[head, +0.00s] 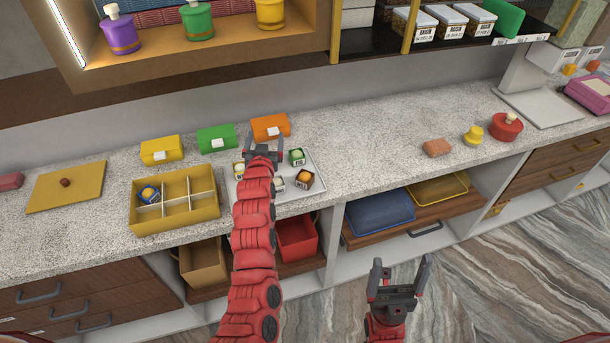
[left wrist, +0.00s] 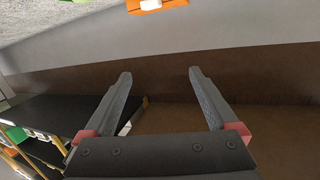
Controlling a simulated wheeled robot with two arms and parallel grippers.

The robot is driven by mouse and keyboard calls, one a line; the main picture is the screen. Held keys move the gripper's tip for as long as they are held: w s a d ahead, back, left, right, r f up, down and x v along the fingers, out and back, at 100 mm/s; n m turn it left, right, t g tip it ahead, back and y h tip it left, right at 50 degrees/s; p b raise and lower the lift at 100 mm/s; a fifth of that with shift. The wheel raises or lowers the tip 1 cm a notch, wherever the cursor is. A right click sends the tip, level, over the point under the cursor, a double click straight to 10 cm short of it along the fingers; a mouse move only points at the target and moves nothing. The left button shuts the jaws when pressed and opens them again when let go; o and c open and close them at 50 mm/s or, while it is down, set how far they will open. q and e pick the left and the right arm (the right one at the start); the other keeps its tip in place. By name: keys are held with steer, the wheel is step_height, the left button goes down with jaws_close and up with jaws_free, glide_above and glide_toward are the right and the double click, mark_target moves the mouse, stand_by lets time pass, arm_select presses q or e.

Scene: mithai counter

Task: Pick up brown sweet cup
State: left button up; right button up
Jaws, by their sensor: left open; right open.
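The brown sweet cup (head: 303,180) looks like a small brown cube with an orange top, on the right part of a pale tray (head: 316,166) on the counter. A green-topped cup (head: 297,157), a whitish cup (head: 279,184) and a yellow-topped cup (head: 239,170) share the tray. My left gripper (head: 263,138) is open and empty above the tray's back edge, to the left of and beyond the brown cup. In the left wrist view its open jaws (left wrist: 160,75) face the wall, with no cup between them. My right gripper (head: 400,265) is open and empty in front of the counter.
A yellow divided box (head: 174,225) with a blue cup (head: 149,194) stands left of the tray. Yellow (head: 160,150), green (head: 216,138) and orange (head: 270,127) boxes line the back. The counter right of the tray is clear up to a reddish block (head: 437,148).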

arm_select(q)
steer(key=d+m+g+h+p, duration=0.1)
steer(key=d+g, duration=0.3)
steer(key=m+g+h+p, duration=0.15)
steer(key=m+g, duration=0.25)
steer(key=g, duration=0.4)
glide_toward(303, 177)
steer(key=shift+g, duration=0.3)
steer(key=b+x, duration=0.5)
steer(key=shift+d+r+b, duration=0.1)
steer(key=shift+d+b, duration=0.25)
steer(key=shift+d, duration=0.05)
steer(key=shift+f, duration=0.2)
steer(key=shift+w+f+p, duration=0.2)
steer(key=shift+f+p, duration=0.1)
steer(key=shift+p, duration=0.15)
steer(key=f+p, duration=0.1)
steer(key=w+f, duration=0.1)
steer(key=shift+w+d+f+p, duration=0.1)
steer(key=shift+w+f+p, duration=0.2)
steer(key=shift+p, duration=0.1)
steer(key=shift+x, duration=0.9)
